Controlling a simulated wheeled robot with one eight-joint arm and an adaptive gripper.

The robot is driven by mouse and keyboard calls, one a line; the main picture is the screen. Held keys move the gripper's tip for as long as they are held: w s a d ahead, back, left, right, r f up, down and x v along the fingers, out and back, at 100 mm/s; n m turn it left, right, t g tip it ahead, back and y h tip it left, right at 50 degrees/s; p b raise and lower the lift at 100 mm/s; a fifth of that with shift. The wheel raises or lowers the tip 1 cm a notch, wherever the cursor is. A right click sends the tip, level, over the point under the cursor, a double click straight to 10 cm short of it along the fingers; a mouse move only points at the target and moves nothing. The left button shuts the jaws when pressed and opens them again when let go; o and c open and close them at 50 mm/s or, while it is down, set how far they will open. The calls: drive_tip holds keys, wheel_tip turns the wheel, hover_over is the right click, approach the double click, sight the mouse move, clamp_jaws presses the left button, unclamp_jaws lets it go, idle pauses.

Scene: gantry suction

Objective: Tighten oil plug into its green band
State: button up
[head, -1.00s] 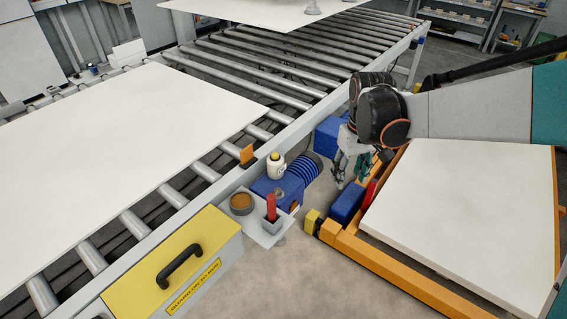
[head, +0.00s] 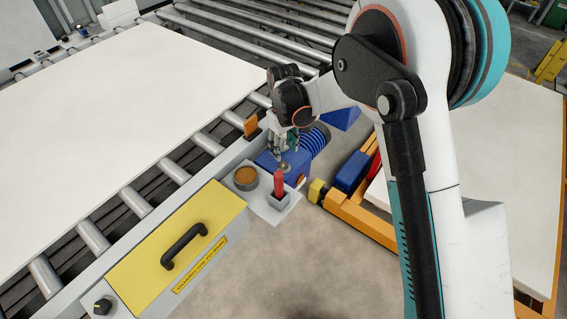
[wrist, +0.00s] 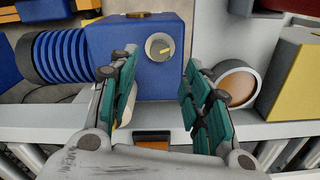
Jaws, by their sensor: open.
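The oil plug appears as a round grey knob with a yellow line (wrist: 159,46) on top of the blue housing (wrist: 152,78) in the wrist view. In the head view it is a small metal disc (head: 284,167) on the blue housing (head: 298,177). The gripper (head: 284,148) also shows above the housing in the head view. A pale object (wrist: 127,104), perhaps the white bottle, is partly hidden behind the left finger.
A brown-filled round cup (head: 246,178) and a red-handled tool (head: 279,184) stand on a shelf beside the housing. A yellow box (head: 170,240) with a black handle is nearer. A roller conveyor carries a white panel (head: 120,110). An orange frame (head: 360,215) stands right.

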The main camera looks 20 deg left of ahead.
sight(284, 164)
wheel_tip(284, 164, down, 7)
drive_tip(key=shift+f+b, duration=0.2)
drive_tip(key=shift+b, duration=0.85)
clamp_jaws()
